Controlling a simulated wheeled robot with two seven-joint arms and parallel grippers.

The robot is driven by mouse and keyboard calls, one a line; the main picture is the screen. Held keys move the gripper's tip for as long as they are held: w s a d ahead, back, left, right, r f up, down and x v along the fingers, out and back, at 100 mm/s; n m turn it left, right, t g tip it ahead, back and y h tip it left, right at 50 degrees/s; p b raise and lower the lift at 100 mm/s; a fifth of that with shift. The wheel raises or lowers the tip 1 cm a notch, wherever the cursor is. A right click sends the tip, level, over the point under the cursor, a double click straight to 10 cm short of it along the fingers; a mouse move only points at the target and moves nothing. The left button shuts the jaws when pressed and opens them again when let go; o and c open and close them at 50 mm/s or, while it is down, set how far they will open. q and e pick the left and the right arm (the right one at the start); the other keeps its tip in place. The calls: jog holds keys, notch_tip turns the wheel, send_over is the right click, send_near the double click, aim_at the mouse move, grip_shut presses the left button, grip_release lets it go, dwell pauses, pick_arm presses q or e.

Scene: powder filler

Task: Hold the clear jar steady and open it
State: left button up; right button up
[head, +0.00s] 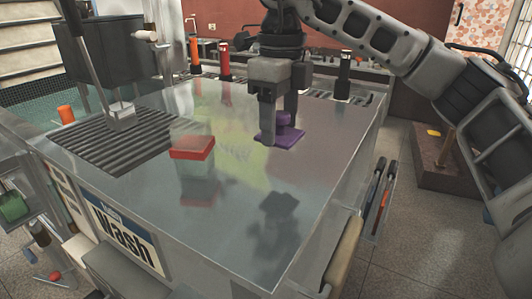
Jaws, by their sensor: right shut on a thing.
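A clear, see-through box-like jar (193,168) stands upright on the steel counter, left of centre. A red band or lid (192,148) lies across it, and a faint clear part seems to rise above the red. My right gripper (280,123) is to the right of the jar and apart from it. It points down and is shut on a purple piece (281,137) with a flat base and a raised knob. The piece is at or just above the counter; I cannot tell if it touches. My left gripper is not in view.
The steel counter (240,215) is clear in front of the jar. A slotted grate (95,145) lies at left, with a small grey block on a rod (121,114) over it. Orange (194,50), red (224,62) and black (343,75) cylinders stand along the back.

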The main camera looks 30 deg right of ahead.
aim_at(268, 165)
jog(key=w+f, duration=0.1)
jog(key=f, duration=0.1)
jog(key=w+f, duration=0.2)
jog(key=shift+w+a, duration=0.15)
jog(key=shift+w+f, duration=0.1)
jog(key=shift+f, duration=1.5)
jog(key=shift+f, duration=0.2)
jog(key=o, duration=1.1)
jog(key=shift+r, duration=0.1)
notch_tip(268, 165, up, 12)
jog(key=shift+r+p, duration=0.15)
jog(key=shift+p, duration=0.65)
